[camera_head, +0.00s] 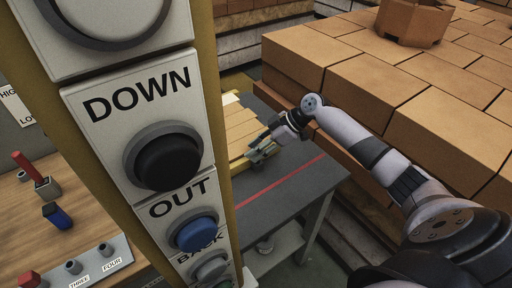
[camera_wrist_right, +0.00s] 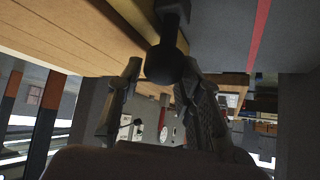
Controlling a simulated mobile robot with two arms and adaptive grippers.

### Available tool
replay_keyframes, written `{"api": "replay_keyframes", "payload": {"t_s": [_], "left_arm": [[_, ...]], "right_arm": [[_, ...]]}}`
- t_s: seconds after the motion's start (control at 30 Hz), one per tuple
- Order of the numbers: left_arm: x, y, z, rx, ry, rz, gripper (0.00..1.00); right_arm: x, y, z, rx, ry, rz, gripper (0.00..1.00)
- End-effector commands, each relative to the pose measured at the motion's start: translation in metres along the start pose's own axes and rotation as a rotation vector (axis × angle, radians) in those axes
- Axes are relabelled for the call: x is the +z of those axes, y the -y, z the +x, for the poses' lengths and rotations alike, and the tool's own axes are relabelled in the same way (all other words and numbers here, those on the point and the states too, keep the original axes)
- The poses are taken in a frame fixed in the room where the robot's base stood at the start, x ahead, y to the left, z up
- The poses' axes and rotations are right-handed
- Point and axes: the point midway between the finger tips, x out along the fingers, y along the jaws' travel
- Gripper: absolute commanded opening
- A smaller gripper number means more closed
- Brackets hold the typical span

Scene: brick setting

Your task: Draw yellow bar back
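My right gripper (camera_head: 262,148) reaches in from the right, over the grey table beside the tan bricks. In the right wrist view, its two dark fingers (camera_wrist_right: 163,72) stand apart on either side of a black round knob (camera_wrist_right: 166,64). I cannot tell whether they touch it. A yellowish bar (camera_wrist_right: 137,12) runs behind the knob in that view. In the head view, a yellow edge (camera_head: 239,164) shows left of the gripper, partly hidden by the button post. My left gripper is not in view.
A yellow post with a button panel (camera_head: 130,112) marked DOWN, OUT and BACK stands close in front. The grey table (camera_head: 290,185) has a red line. Large stacked bricks (camera_head: 375,85) fill the right. A wooden control desk (camera_head: 95,225) is lower left.

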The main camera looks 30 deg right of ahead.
Motion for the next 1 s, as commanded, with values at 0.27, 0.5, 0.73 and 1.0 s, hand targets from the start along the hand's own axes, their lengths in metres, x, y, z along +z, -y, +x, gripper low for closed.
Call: {"api": "replay_keyframes", "payload": {"t_s": [0.27,0.5,0.73,1.0], "left_arm": [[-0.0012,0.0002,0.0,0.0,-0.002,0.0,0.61],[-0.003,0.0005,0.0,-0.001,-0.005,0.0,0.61],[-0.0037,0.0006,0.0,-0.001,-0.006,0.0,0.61],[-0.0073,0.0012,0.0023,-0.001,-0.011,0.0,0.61]], "right_arm": [[0.0002,-0.0001,-0.0003,0.0,0.0,0.0,0.12],[0.0001,-0.0002,-0.0004,0.001,0.0,0.0,0.0],[0.0001,-0.0003,-0.0004,0.001,0.0,-0.001,0.0],[0.0009,-0.0003,0.0002,0.001,0.001,-0.001,0.0]]}}
